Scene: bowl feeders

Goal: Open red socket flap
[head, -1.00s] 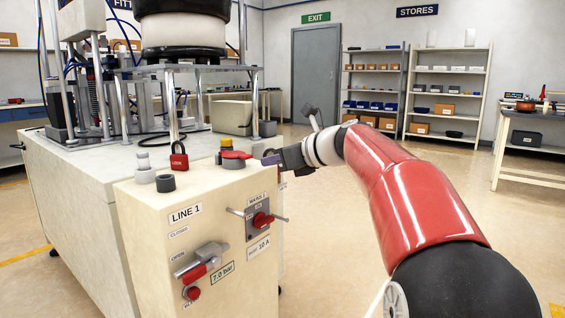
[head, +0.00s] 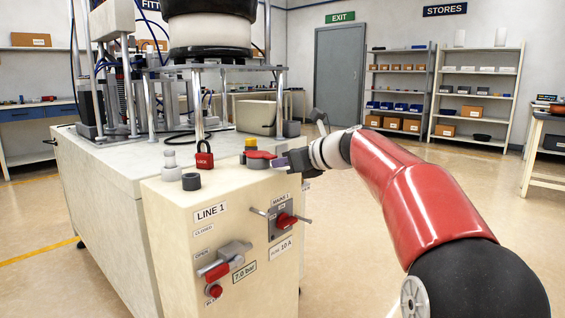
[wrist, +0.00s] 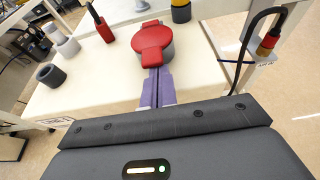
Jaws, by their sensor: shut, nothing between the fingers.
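The red socket flap (head: 260,154) lies on top of the cream LINE 1 cabinet (head: 180,212), near its right edge. In the wrist view the red flap (wrist: 153,42) is a round lid, seen lying flat over a grey socket body. My gripper (head: 282,161) is at the cabinet's right edge, level with the flap. Its purple fingers are shut and empty in the wrist view (wrist: 154,74), with their tips at the flap's near tab. I cannot tell whether they touch it or sit just under it.
Beside the flap stand a red padlock (head: 204,160), a dark grey cap (head: 191,182), pale fittings (head: 171,166) and a yellow-and-black part (head: 251,146). In the wrist view a cable with a red-and-yellow plug (wrist: 268,42) hangs at right. Open floor lies right of the cabinet.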

